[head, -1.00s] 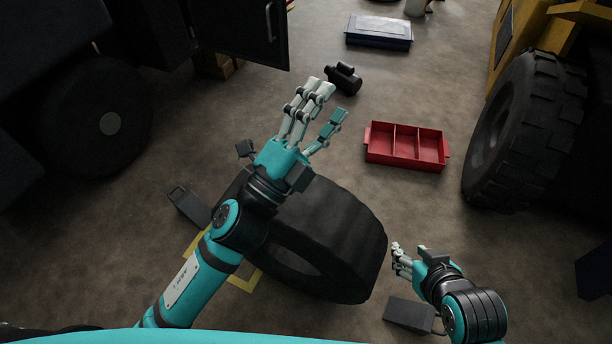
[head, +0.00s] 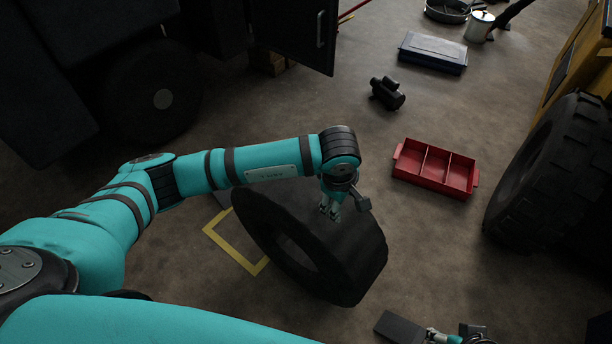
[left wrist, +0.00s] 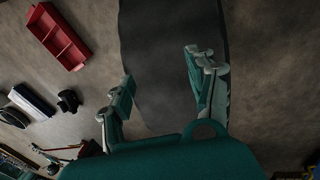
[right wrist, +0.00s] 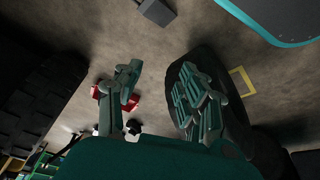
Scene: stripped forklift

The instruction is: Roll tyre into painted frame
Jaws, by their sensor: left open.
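The black tyre (head: 352,245) stands on its tread on the floor, its hub opening facing the lower left in the head view. The yellow painted frame (head: 236,250) shows on the floor just left of the tyre; part of it is hidden by tyre and arm. My left gripper (head: 331,208) is open over the tread. In the left wrist view its fingers (left wrist: 160,85) are spread, with the tyre (left wrist: 163,45) beyond and between them. My right gripper (head: 460,336) is at the bottom edge, apart from the tyre; the right wrist view shows its fingers (right wrist: 155,95) apart and empty.
A red divided tray (head: 435,168), a black tool (head: 387,93) and a blue case (head: 433,52) lie beyond the tyre. A grey block (head: 398,328) lies near my right gripper. A large treaded wheel (head: 545,170) stands at right.

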